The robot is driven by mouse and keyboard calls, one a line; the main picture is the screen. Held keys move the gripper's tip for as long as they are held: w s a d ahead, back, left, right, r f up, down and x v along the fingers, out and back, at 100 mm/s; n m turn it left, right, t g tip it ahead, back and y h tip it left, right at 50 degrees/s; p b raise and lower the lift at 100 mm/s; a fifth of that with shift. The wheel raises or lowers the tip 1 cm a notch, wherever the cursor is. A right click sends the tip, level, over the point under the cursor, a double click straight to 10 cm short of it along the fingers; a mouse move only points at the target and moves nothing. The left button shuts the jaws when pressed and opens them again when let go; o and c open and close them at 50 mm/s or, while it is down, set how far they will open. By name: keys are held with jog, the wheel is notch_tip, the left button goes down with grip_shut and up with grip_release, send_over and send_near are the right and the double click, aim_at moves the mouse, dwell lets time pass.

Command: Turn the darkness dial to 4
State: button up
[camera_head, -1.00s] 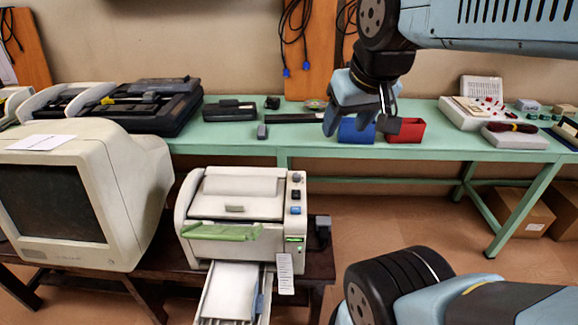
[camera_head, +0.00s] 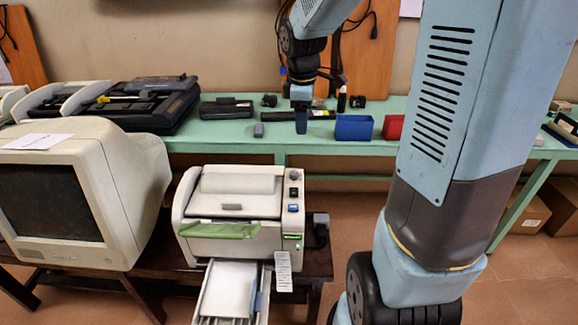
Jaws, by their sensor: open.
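A cream desktop printer (camera_head: 235,205) stands on a dark low table, with a control strip along its right side. On that strip sit a dark round knob (camera_head: 294,175), a second dark control (camera_head: 294,192), a blue button (camera_head: 293,208) and a green-lit display (camera_head: 292,237). I cannot read any dial marking or setting, nor tell which control is the darkness dial. My gripper (camera_head: 301,130) points down above and beyond the printer, in front of the green bench, apart from the controls. It appears nearly edge-on, open, with nothing visible in it.
A green bench (camera_head: 225,140) behind holds a blue bin (camera_head: 354,128), a red bin (camera_head: 393,127) and dark devices. A bulky cream monitor (camera_head: 75,195) stands left of the printer. A paper tray (camera_head: 230,290) juts from the printer's front. My arm covers much of the right.

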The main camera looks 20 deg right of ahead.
aim_at(293, 172)
jog(key=w+f+n, duration=0.1)
jog(key=w+f, duration=0.1)
jog(key=f, duration=0.5)
jog(key=w+f+n+g, duration=0.1)
jog(key=w+f+n, duration=0.1)
jog(key=f, duration=0.5)
jog(key=w+f+n, duration=0.2)
jog(key=f, duration=0.6)
jog(key=shift+w+f+y, duration=0.1)
jog(key=shift+w+y, duration=0.3)
jog(key=shift+a, duration=0.1)
jog(key=c, duration=1.1)
